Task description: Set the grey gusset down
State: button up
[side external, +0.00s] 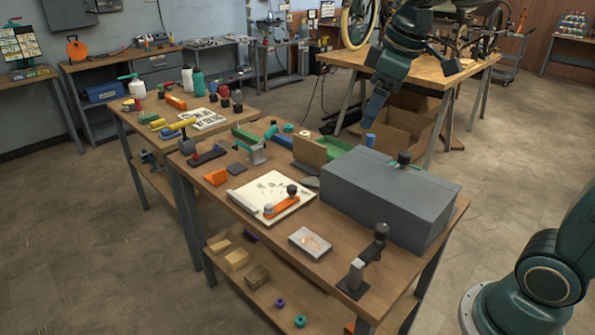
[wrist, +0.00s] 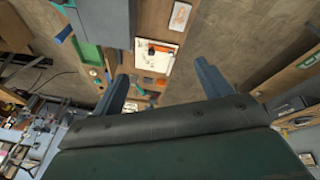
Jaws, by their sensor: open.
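A small flat dark grey piece (side external: 237,169) lies on the workbench next to an orange block (side external: 215,177). Another thin grey plate (side external: 312,182) lies against the left side of the large grey box. I cannot tell for certain which is the grey gusset. My gripper (side external: 372,120) is raised above the far side of the bench, behind the box, apart from both grey pieces. In the wrist view its two blue-grey fingers (wrist: 161,70) are spread wide, and nothing shows held between them.
The large grey box (side external: 385,190) fills the bench's right end. A white sheet with an orange part (side external: 282,207) lies mid-bench. A green tray (side external: 345,150) and cardboard divider (side external: 309,152) stand at the back. A dark clamp stand (side external: 365,262) is at the front edge.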

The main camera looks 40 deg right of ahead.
jog(key=s+a+f+m+t, duration=0.1)
jog(key=s+a+m, duration=0.1)
jog(key=s, duration=0.7)
jog(key=shift+f, duration=0.15)
jog(key=s+f+m, duration=0.1)
jog(key=s, duration=0.1)
jog(key=s+f+m, duration=0.1)
jog(key=s, duration=0.2)
jog(key=s+a+f, duration=0.1)
jog(key=s+f, duration=0.1)
jog(key=shift+s+f+m+t, duration=0.1)
jog(key=shift+s+m+t, duration=0.3)
jog(key=shift+c, duration=0.3)
jog(key=shift+w, duration=0.15)
